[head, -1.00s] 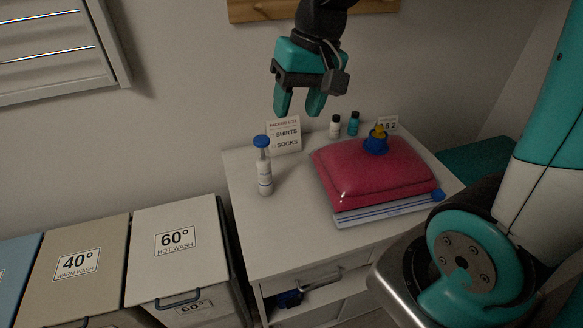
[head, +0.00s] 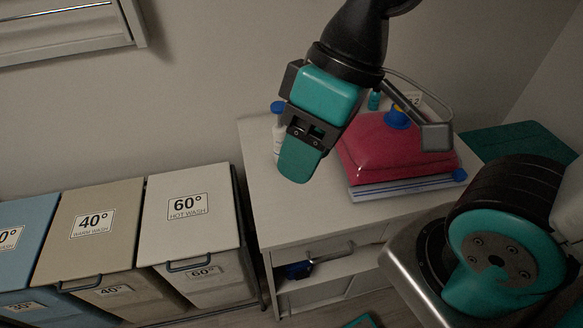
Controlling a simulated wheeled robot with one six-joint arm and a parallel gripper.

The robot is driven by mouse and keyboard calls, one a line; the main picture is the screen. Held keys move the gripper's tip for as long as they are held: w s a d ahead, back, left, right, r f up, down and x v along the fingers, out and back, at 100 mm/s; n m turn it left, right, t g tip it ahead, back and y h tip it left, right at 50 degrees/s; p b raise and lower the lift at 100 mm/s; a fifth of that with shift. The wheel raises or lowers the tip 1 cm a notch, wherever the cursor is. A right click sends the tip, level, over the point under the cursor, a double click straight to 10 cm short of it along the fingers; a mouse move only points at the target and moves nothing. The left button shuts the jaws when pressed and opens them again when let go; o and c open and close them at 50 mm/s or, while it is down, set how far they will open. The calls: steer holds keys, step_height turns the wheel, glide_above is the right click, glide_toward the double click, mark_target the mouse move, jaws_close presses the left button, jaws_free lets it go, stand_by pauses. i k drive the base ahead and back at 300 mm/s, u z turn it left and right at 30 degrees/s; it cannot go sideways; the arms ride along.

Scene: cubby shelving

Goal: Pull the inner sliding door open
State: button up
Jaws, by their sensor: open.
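The white cabinet (head: 262,205) stands in the middle of the head view. Which panel is the inner sliding door I cannot tell; the lower front is partly cut off and in shadow. My gripper (head: 298,165) hangs above the cabinet top, fingers pointing down, apart from the handle. It is seen nearly side-on, empty and open, and hides part of the bottle (head: 279,145) with the blue cap.
A red pouch (head: 385,150) lies on a blue-white pad (head: 405,187) on the cabinet top, with a blue and yellow item (head: 397,117) on it. Laundry bins (head: 187,225) stand close to the cabinet's left side. A teal surface (head: 518,143) is at the right.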

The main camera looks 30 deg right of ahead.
mark_target(290, 300)
steer(key=u, duration=0.7)
steer(key=k, duration=1.15)
steer(key=z, duration=1.35)
steer(key=k, duration=0.85)
steer(key=u, duration=0.8)
steer(key=i, duration=0.45)
